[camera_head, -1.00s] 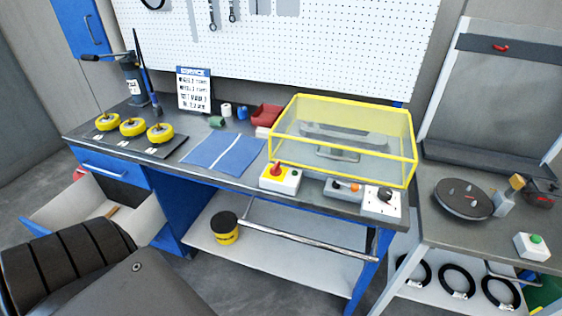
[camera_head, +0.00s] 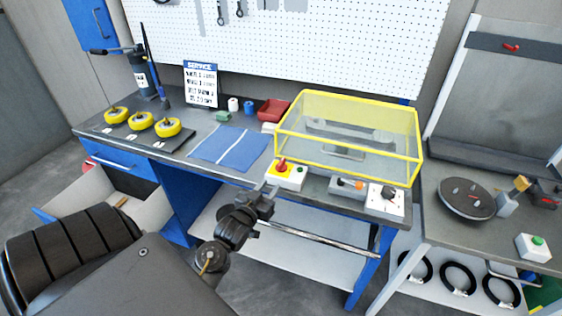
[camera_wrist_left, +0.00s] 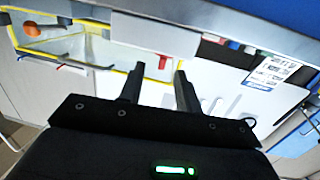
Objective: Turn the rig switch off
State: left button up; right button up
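A white switch box (camera_head: 292,181) with a yellow top, a red handle and a small green button stands at the bench's front edge. A white box with a black knob (camera_head: 384,199) stands to its right; I cannot tell for certain which is the rig switch. My left gripper (camera_head: 268,188) is just in front of and left of the red-handled box, and appears apart from it. In the left wrist view its two dark fingers (camera_wrist_left: 160,82) are spread with nothing between them. My right gripper is not in view.
A yellow-framed clear cover (camera_head: 347,140) stands behind the boxes. A small grey unit with an orange part (camera_head: 347,187) sits between them. A blue mat (camera_head: 229,148) and yellow spools (camera_head: 141,121) lie to the left. A side table (camera_head: 445,228) stands at the right.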

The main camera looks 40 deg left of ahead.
aim_at(280, 163)
pick_arm(q)
jog(key=shift+t, duration=0.4)
jog(key=w+a+p, duration=0.1)
jog(key=w, duration=0.2)
jog(key=w+a+r+p, duration=0.1)
jog(key=w, duration=0.2)
jog(key=w+a+r, duration=0.1)
jog(key=w, duration=0.2)
jog(key=shift+w+a+r+p, duration=0.1)
jog(key=shift+w+r+p, duration=0.15)
jog(key=shift+w+p, duration=0.15)
jog(key=shift+w+a+f, duration=0.1)
jog(key=shift+w+a, duration=0.05)
jog(key=shift+w, duration=0.25)
